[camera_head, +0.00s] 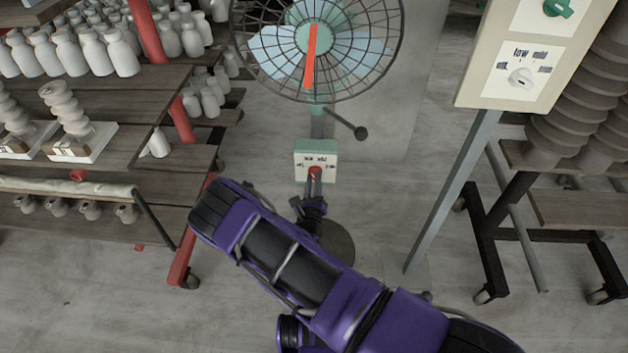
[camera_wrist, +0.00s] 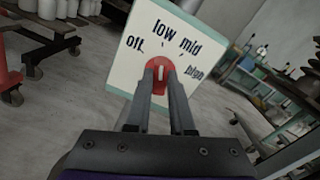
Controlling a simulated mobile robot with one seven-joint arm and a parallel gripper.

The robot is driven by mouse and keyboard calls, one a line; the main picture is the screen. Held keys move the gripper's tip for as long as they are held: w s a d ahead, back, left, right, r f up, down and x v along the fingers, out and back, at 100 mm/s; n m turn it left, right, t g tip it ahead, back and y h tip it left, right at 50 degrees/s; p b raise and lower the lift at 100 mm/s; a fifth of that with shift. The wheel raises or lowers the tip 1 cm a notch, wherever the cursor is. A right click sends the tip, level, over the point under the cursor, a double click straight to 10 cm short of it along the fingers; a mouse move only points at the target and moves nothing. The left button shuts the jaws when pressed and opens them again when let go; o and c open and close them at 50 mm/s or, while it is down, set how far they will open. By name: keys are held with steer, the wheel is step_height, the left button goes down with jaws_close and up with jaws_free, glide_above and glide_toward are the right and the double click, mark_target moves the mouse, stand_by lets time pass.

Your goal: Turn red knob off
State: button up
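The red knob (camera_wrist: 159,64) sits on a pale control box (camera_wrist: 190,50) with a green edge, labelled off, low, mid and high. It also shows in the head view as a small red spot (camera_head: 315,171) on the box (camera_head: 302,160) of the standing fan. A white mark on the knob stands roughly upright in the wrist view; its exact setting is unclear. My gripper (camera_wrist: 160,76) has its two fingers at the knob, one on each side of the white mark, with a gap between them. Whether they press on it is unclear.
The caged fan (camera_head: 313,45) stands above the box. A post-mounted panel (camera_head: 525,60) with white and green knobs is at right. A shelf of pale bottles (camera_head: 90,50) is at left, stacked clay pieces (camera_head: 575,115) at far right. Open floor lies at lower left.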

jaws_close()
steer(key=shift+n, duration=0.3)
steer(key=n, duration=0.3)
steer(key=shift+s+n, duration=0.1)
steer(key=shift+n, duration=0.3)
steer(key=shift+f+n, duration=0.1)
steer(key=shift+n, duration=2.1)
steer(key=o, duration=0.8)
jaws_free()
steer(key=shift+c, duration=0.2)
steer(key=s+p, duration=0.1)
steer(key=s, duration=1.6)
steer(key=shift+s+a, duration=0.2)
steer(key=shift+a, duration=0.1)
